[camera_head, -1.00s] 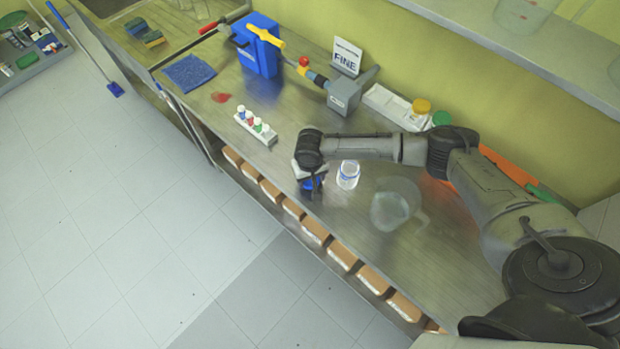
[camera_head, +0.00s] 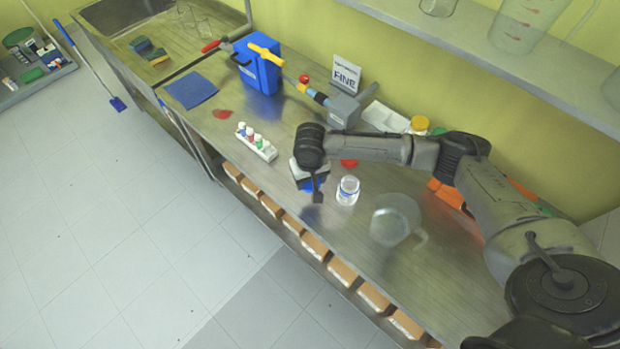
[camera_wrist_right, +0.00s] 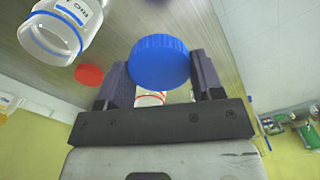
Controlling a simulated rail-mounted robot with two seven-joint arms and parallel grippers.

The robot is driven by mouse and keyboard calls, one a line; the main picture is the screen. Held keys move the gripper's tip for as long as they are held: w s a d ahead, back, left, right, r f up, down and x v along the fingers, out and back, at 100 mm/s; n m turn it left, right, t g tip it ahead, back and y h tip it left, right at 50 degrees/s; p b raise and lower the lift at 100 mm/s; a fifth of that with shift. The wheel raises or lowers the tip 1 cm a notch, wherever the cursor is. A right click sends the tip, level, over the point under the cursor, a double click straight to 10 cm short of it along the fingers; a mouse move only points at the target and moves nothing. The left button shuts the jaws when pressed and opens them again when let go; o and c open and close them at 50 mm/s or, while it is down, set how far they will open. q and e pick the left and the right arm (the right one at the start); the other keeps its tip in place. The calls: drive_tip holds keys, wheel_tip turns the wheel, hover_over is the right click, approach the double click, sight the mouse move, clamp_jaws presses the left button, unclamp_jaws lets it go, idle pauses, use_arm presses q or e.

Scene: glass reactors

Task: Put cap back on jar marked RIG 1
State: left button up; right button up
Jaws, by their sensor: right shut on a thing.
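A blue cap (camera_wrist_right: 159,62) is held between the fingers of my right gripper (camera_wrist_right: 160,80) in the right wrist view. In the head view the blue cap (camera_head: 310,185) shows partly under my right gripper (camera_head: 312,190), which is above the bench. An open clear jar with a blue band (camera_head: 348,190) stands upright just right of the gripper. In the right wrist view this jar (camera_wrist_right: 62,32) is at upper left, apart from the cap, with a label I cannot read surely. My left gripper is not in view.
A red cap (camera_head: 349,163) lies behind the jar. A large glass vessel (camera_head: 395,220) stands to its right. A rack of small bottles (camera_head: 257,145) is to the left. A red-banded container (camera_wrist_right: 150,98) shows between the fingers. The bench front edge is close.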

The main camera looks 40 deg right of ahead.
drive_tip(key=a+r+n, duration=0.2)
drive_tip(key=a+r, duration=0.3)
drive_tip(key=r, duration=0.6)
drive_tip(key=a+r+n, duration=0.2)
drive_tip(key=a+r, duration=0.3)
drive_tip(key=r, duration=0.7)
drive_tip(key=shift+s+a, duration=0.25)
drive_tip(key=shift+d, duration=0.15)
